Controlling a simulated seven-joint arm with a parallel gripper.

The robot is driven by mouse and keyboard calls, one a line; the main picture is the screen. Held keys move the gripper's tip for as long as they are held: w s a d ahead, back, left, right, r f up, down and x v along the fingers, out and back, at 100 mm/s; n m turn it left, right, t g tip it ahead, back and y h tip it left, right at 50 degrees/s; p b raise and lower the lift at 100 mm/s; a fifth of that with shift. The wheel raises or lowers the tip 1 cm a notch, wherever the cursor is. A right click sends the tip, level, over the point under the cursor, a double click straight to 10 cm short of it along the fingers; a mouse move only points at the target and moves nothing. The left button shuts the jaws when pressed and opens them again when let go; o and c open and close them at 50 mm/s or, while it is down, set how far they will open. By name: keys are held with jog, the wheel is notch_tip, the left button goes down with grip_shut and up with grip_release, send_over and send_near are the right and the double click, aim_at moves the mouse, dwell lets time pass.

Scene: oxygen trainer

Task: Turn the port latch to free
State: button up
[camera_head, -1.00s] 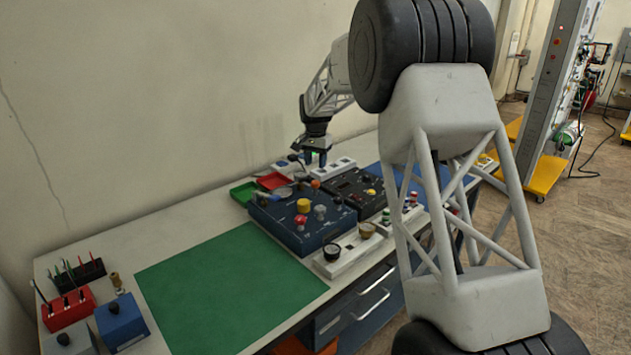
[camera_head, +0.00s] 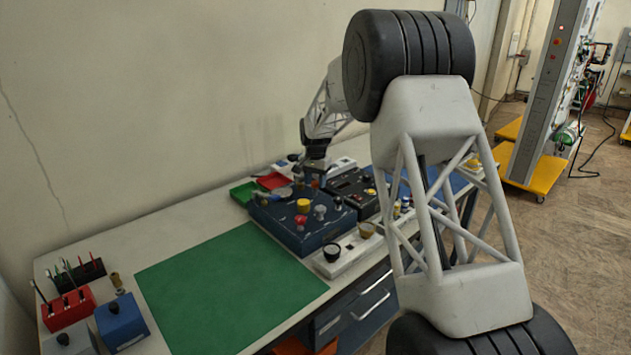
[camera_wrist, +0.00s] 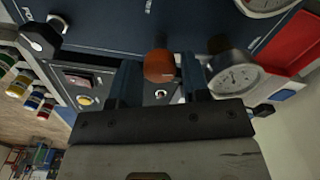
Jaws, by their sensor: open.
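An orange rounded knob (camera_wrist: 158,66) sits on the dark blue panel; no readable label tells me whether it is the port latch. In the wrist view my gripper (camera_wrist: 160,80) is open, with one blue finger on either side of the knob. I cannot tell whether either finger touches it. In the head view my gripper (camera_head: 313,180) is low over the back of the blue panel (camera_head: 285,228), and the knob there is mostly hidden by the gripper.
A round white-faced gauge (camera_wrist: 235,78) stands close beside the right finger in the wrist view. Yellow (camera_head: 303,205) and red (camera_head: 300,219) knobs stand on the panel. A red tray (camera_head: 273,181) lies behind it. The green mat (camera_head: 230,285) is clear.

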jog(key=c, duration=0.6)
jog(key=shift+c, duration=0.2)
